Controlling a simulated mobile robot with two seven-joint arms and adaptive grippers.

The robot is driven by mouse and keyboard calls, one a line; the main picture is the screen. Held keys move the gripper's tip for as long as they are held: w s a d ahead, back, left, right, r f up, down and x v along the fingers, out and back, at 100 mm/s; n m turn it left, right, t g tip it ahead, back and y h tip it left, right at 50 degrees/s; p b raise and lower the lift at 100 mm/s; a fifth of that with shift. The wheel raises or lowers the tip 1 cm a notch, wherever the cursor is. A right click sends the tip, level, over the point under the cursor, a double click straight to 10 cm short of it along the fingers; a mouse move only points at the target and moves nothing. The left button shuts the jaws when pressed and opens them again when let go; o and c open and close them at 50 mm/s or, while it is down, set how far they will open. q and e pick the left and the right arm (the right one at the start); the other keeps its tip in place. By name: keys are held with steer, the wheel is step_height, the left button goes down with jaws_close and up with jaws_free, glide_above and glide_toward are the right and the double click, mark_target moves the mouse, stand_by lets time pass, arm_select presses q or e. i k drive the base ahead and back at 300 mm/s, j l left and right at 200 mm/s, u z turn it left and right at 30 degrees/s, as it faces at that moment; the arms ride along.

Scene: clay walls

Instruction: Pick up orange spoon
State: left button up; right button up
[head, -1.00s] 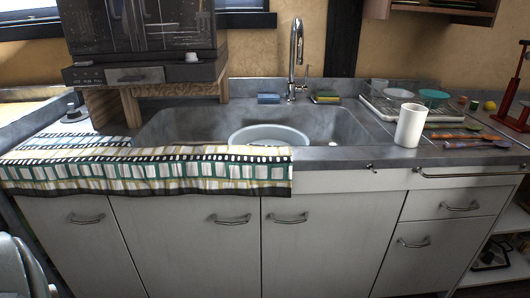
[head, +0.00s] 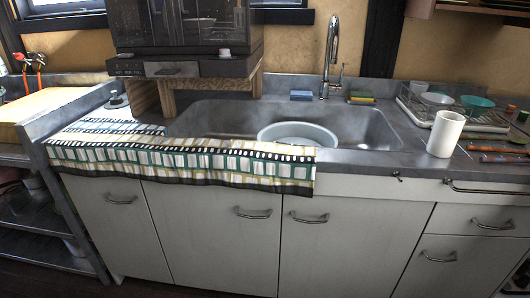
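Two long, thin utensils lie on the counter at the right edge of the head view. The farther one (head: 497,149) looks orange-red, and the nearer one (head: 503,159) looks brownish-orange. Both are small and dark here, and the picture's edge seems to cut them off. I cannot tell which is the orange spoon. They lie to the right of a white cup (head: 445,134). Neither of my grippers shows.
A sink (head: 215,118) with a pale basin (head: 298,134) is in the middle. A striped cloth (head: 190,163) hangs over the counter's front edge. A dish rack (head: 477,121) stands at the back right. Metal shelving (head: 62,222) and an orange-red object (head: 33,61) are at left.

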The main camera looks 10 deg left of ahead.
mark_target(469, 147)
steer(key=z, duration=1.25)
